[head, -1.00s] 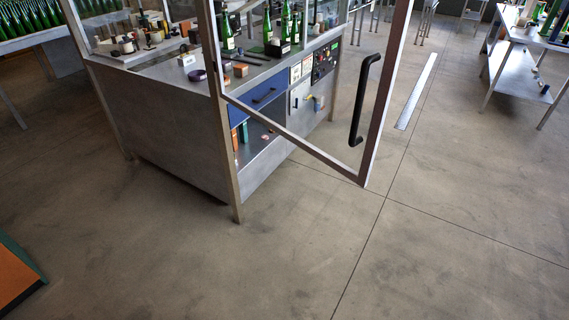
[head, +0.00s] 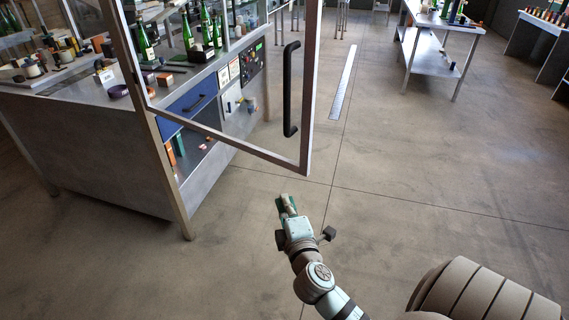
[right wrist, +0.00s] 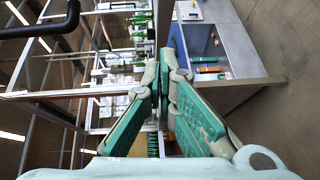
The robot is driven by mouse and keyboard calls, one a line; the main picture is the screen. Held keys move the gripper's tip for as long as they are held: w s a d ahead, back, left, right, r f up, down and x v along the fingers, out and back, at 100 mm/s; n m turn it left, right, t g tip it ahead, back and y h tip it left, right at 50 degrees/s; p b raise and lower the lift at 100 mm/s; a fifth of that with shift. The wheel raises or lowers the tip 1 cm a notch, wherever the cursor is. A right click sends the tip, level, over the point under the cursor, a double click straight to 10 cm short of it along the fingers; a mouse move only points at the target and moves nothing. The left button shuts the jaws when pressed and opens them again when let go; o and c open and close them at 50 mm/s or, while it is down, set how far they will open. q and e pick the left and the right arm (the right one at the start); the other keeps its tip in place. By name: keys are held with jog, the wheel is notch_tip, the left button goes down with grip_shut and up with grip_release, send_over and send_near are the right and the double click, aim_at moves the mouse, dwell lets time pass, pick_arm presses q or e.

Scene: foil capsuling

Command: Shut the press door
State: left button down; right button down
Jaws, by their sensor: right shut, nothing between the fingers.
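The press door (head: 308,100) is a clear panel in a grey metal frame. It stands open, swung out from the front corner of the press bench (head: 95,135). Its black bar handle (head: 291,90) is upright near the free edge. The handle also shows at the top left of the right wrist view (right wrist: 45,27). My right gripper (head: 284,199) is shut and empty. In the head view it appears just below the door's lower free corner, apart from the handle. In the right wrist view its green-padded fingers (right wrist: 166,60) converge at the tips. My left gripper is out of view.
Green bottles (head: 205,30) and small items stand on the bench top. A blue drawer (head: 188,106) and open shelf are in its front. A metal table (head: 440,28) stands at the back right. The floor right of the door is clear, with a drain strip (head: 343,85).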

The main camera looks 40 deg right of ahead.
notch_tip(320, 180, up, 3)
jog(key=t, duration=0.1)
send_near(282, 148)
jog(key=w+a, duration=0.2)
jog(key=d, duration=0.1)
jog(key=w+d, duration=0.2)
jog(key=d, duration=0.1)
jog(key=shift+f+p, duration=0.15)
jog(key=shift+p, duration=0.15)
jog(key=shift+w+a, duration=0.1)
